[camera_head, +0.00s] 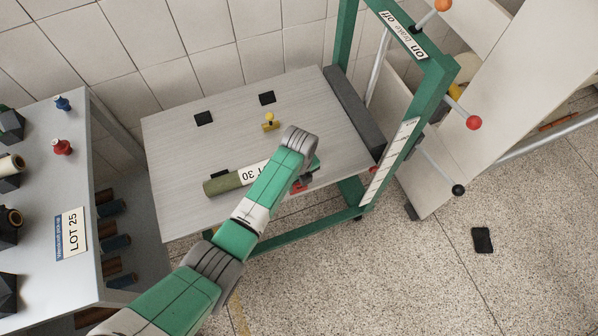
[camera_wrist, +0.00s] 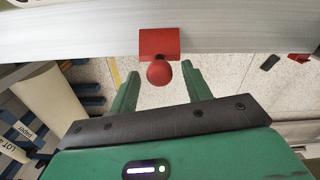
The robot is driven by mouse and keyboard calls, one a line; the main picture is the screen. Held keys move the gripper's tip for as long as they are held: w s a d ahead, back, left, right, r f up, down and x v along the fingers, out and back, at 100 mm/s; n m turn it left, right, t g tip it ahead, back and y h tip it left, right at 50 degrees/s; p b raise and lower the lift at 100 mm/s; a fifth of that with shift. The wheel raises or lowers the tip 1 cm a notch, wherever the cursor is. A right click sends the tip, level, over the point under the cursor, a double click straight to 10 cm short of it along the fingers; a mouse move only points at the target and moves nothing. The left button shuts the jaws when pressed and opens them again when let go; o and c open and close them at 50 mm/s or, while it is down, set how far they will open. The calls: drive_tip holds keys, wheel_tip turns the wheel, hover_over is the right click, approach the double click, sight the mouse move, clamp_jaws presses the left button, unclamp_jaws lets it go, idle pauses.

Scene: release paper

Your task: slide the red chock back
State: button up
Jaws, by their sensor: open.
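The red chock (camera_wrist: 159,41) is a small block with a round red knob, at the table edge in the wrist view. In the head view only a bit of red (camera_head: 299,187) shows beside my wrist, the rest hidden by my arm. My gripper (camera_wrist: 160,70) is open, with one green finger on each side of the knob in the picture. Neither finger visibly touches it; I cannot tell the depth between them. In the head view my gripper is mostly hidden behind my arm.
An olive roll (camera_head: 222,185) with a "30" label lies on the grey table (camera_head: 170,150) beside my arm. A yellow chock (camera_head: 270,125) and black pads (camera_head: 203,118) are farther back. A green frame (camera_head: 432,85) with coloured knobs stands right; a side table (camera_head: 40,200) stands left.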

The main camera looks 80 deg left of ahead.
wheel_tip(320, 180, up, 6)
drive_tip(key=shift+f+p, duration=0.2)
drive_tip(key=shift+p, duration=0.25)
